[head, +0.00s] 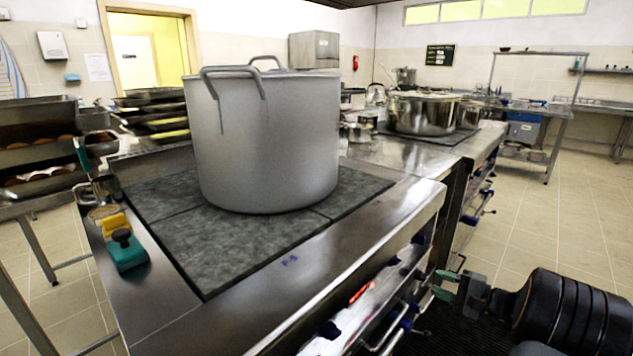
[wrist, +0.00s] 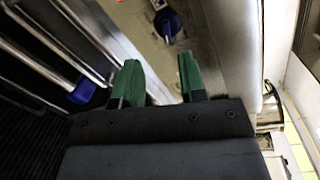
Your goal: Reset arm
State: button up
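My gripper (head: 445,284) is at the lower right of the head view, low in front of the stove's front panel. Its two green fingertips are apart with nothing between them. In the wrist view the green fingers (wrist: 162,88) stand apart, facing the stove front with a blue knob (wrist: 168,24) beyond them. My arm's dark wrist part is at the right edge of the head view.
A large grey stockpot (head: 265,140) stands on the dark stove plates. A steel pot (head: 423,112) stands farther back. Blue knobs and oven rails (wrist: 50,62) are close to my gripper. The tiled floor (head: 545,215) at right is open.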

jog(key=s+a+r+n+g+h+p, duration=0.25)
jog(key=s+a+r+g+p, duration=0.2)
jog(key=a+r+p, duration=0.35)
jog(key=s+a+r+n+g+h+p, duration=0.1)
jog(key=s+a+r+n+g+p, duration=0.35)
jog(key=a+r, duration=0.45)
jog(key=s+a+r+n+t+h+p, duration=0.1)
jog(key=s+a+r+n+h+p, duration=0.2)
jog(key=s+r+h+p, duration=0.6)
jog(key=shift+s+r+n+p, duration=0.5)
jog(key=shift+r+n+p, duration=1.05)
jog(key=shift+p, duration=0.6)
jog(key=shift+r, duration=0.1)
